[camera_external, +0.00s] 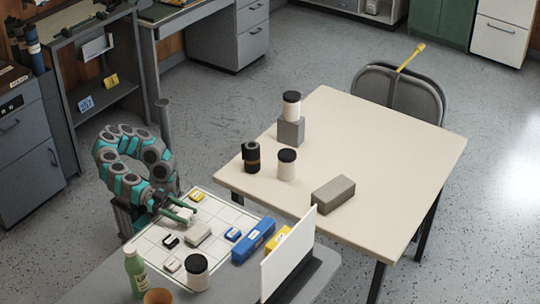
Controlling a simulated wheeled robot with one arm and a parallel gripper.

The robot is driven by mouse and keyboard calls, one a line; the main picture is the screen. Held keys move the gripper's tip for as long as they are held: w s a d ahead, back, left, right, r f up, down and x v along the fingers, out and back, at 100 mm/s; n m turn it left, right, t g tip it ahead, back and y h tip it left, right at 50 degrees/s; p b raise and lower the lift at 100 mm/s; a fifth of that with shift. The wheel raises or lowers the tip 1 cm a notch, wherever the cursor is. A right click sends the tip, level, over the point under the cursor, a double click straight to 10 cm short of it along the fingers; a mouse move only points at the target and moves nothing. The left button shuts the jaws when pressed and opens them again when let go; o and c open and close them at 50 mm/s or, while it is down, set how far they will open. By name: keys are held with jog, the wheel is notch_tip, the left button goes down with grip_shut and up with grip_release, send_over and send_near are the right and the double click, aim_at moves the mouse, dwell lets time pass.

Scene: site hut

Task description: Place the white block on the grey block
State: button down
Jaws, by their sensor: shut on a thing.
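My gripper (188,212), with green fingers, is low over the white gridded board at the left front. It is shut on a small pale thing between its fingers, which looks like the white block (186,216); the fingers hide part of it. I cannot tell whether it touches the board. A grey block (333,195) lies flat on the beige table, well to the right of my gripper, with nothing on it. A grey cube (291,131) stands farther back on the table, with a black-lidded white jar (291,105) on top.
A jar (287,165) and a dark cylinder (251,157) stand on the beige table (390,150).

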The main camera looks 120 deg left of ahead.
jog(key=shift+f+b, duration=0.15)
jog(key=shift+b, duration=0.15)
jog(key=shift+c, duration=1)
grip_release()
jog(key=shift+s+r+p, duration=0.1)
jog(key=shift+r+p, duration=0.15)
jog(key=shift+p, duration=0.15)
jog(key=b+v, duration=0.1)
jog(key=v, duration=0.9)
jog(key=shift+s+d, duration=0.2)
jog(key=shift+s, duration=0.7)
jog(key=shift+c, duration=0.2)
